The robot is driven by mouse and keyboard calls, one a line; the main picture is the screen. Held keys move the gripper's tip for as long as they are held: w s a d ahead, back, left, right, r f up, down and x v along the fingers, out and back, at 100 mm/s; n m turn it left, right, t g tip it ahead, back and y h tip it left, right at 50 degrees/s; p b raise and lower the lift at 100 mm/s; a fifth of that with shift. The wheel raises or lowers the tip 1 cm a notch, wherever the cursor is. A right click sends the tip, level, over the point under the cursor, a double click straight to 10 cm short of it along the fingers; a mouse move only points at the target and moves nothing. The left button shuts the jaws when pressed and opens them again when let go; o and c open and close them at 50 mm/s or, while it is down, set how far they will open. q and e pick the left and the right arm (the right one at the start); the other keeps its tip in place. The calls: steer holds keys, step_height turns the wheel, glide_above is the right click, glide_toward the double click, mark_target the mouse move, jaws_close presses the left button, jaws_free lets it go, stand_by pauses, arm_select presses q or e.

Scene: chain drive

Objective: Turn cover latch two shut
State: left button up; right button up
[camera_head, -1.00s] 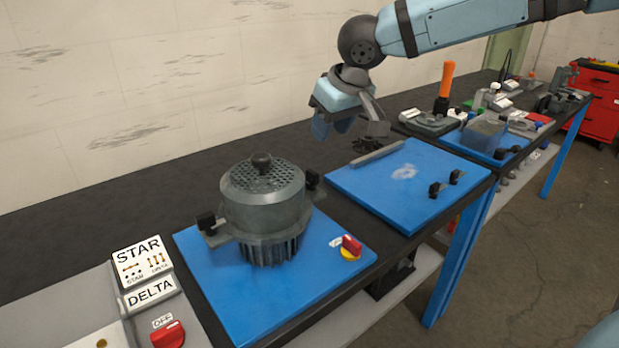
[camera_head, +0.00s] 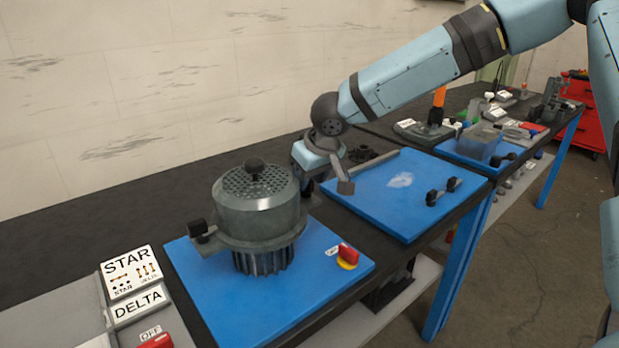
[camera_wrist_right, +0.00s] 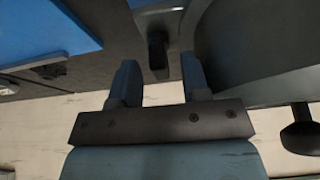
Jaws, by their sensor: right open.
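The grey round cover (camera_head: 257,200), with a perforated top and a black knob, sits upright on the blue board. One black-handled latch (camera_head: 198,228) sticks out on its left side. In the right wrist view that black latch handle (camera_wrist_right: 157,50) shows ahead of the gap between the open, empty fingers (camera_wrist_right: 160,80), beside the cover wall (camera_wrist_right: 235,45). I cannot tell whether the fingers touch it, or which latch is number two. My left gripper is not in view.
A red switch (camera_head: 347,254) stands on the front right of the blue board (camera_head: 240,322). STAR and DELTA signs (camera_head: 130,272) stand at left. A second blue board (camera_head: 405,220) with a grey bar and black blocks lies to the right, mostly clear.

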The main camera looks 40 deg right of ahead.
steer(key=c, duration=0.7)
jaws_close()
